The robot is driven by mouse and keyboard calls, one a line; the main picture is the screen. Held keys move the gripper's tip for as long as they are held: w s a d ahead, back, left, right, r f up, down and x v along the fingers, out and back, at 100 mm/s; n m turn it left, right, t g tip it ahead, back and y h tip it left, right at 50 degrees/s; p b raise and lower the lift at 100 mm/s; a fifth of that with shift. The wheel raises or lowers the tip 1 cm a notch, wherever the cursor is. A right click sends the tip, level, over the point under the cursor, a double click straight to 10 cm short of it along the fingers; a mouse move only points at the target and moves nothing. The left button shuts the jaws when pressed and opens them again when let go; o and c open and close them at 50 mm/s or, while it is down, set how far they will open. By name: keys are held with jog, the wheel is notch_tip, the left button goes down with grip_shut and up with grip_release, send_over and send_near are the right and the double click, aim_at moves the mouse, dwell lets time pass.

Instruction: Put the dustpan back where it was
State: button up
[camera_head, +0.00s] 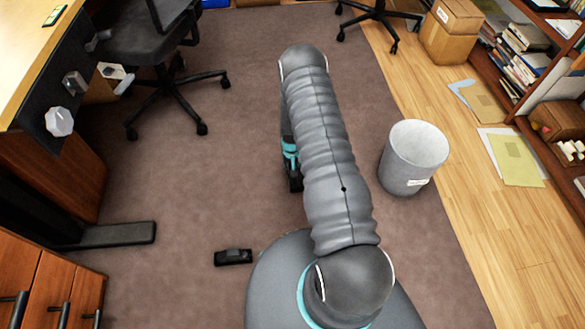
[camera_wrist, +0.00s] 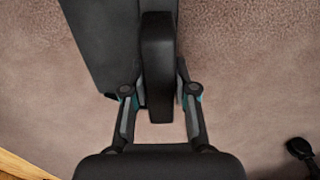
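In the wrist view, my gripper (camera_wrist: 158,92) has its two fingers on either side of a thick black handle (camera_wrist: 158,45) and looks shut on it. A wide, flat, dark grey panel (camera_wrist: 98,40) lies beside and behind the handle. Together they look like the dustpan, cut off by the top of the picture. In the head view, my gripper (camera_head: 293,172) shows only in part at the left of my arm, low over the carpet. My arm hides most of it, and I cannot make out the dustpan there.
A small black object (camera_head: 233,257) lies on the carpet. A grey wastebasket (camera_head: 413,158) stands right of my arm. Office chairs (camera_head: 165,60) are at the back. A desk (camera_head: 35,50) and drawers (camera_head: 50,285) are left; a bookshelf (camera_head: 540,70) and cardboard boxes (camera_head: 452,30) are right. Carpet left of my arm is mostly clear.

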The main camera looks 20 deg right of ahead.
jog(key=o, duration=0.3)
jog(key=shift+o, duration=0.2)
jog(key=shift+r, duration=0.1)
jog(key=s+a+r+t, duration=0.1)
jog(key=a+r, duration=0.1)
jog(key=r, duration=1.3)
jog(key=s+a+r+n+t, duration=0.1)
jog(key=s+a+r, duration=0.1)
jog(key=r, duration=1.3)
jog(key=s+a+r, duration=0.1)
jog(key=a+r, duration=0.1)
jog(key=r, duration=1.3)
jog(key=s+a+r+n+t, duration=0.1)
jog(key=s+a+r+t, duration=0.15)
jog(key=s+r, duration=0.8)
jog(key=s+a+r, duration=0.1)
jog(key=s+r, duration=0.2)
jog(key=s, duration=0.4)
jog(key=s+a+r+n, duration=0.1)
jog(key=s+a+r, duration=0.1)
jog(key=s, duration=0.5)
jog(key=shift+s+a+r+t, duration=0.15)
jog(key=shift+s+r+t, duration=0.25)
jog(key=shift+t, duration=0.05)
